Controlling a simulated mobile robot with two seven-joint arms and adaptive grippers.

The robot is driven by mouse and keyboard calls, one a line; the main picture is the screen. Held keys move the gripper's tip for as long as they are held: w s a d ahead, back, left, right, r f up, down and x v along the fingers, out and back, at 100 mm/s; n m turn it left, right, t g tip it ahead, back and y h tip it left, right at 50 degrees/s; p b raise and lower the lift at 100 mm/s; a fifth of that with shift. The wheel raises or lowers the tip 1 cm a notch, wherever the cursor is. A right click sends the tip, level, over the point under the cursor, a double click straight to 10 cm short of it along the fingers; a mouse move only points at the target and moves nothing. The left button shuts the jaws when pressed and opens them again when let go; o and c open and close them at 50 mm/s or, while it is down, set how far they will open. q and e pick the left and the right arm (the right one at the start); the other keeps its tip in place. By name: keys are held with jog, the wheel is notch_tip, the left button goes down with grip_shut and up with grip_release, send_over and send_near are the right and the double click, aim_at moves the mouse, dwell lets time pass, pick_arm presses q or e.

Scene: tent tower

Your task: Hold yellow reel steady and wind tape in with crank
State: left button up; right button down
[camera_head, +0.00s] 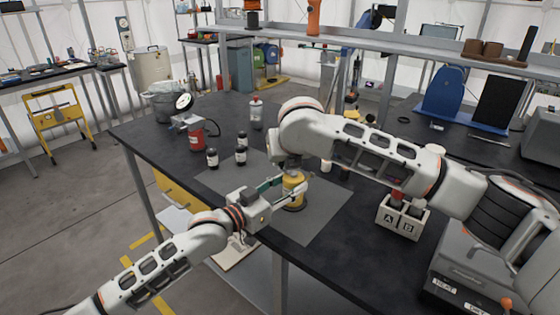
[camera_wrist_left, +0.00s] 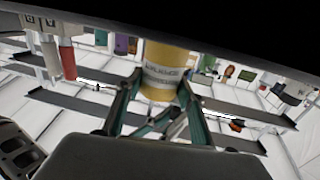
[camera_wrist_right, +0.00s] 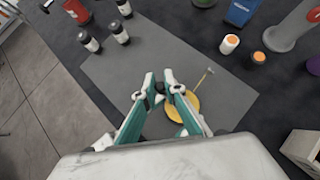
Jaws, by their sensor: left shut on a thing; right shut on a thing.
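The yellow reel (camera_head: 293,198) stands upright on the grey mat on the dark table. My left gripper (camera_head: 284,185) comes at it from the left, level with its body. In the left wrist view the reel (camera_wrist_left: 163,75), a labelled yellow cylinder, sits between the two fingers (camera_wrist_left: 158,92), which are shut on it. My right gripper (camera_wrist_right: 164,86) reaches down over the reel's yellow top (camera_wrist_right: 184,106). Its fingertips are shut close together, on what appears to be the crank's knob, mostly hidden by them. A thin pale rod (camera_wrist_right: 203,80) sticks out beside them. The tape cannot be made out.
Dark bottles (camera_head: 241,150) and a red container (camera_head: 196,138) stand left of the grey mat (camera_head: 318,218). An orange-topped white pot (camera_wrist_right: 229,44) is near the mat's edge. The mat's front is clear.

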jog(key=shift+w+d+m+h, duration=0.35)
jog(key=shift+m+h, duration=0.65)
jog(key=shift+m, duration=0.3)
jog(key=shift+w+d+m+h, duration=0.25)
jog(key=shift+d+m+h, duration=0.1)
jog(key=shift+m+h, duration=0.8)
jog(key=shift+w+d+m+h, duration=0.35)
jog(key=shift+m+h, duration=0.5)
jog(key=shift+m, duration=0.6)
jog(key=c, duration=2.1)
grip_release()
jog(key=shift+s, duration=0.1)
jog(key=shift+v, duration=3.8)
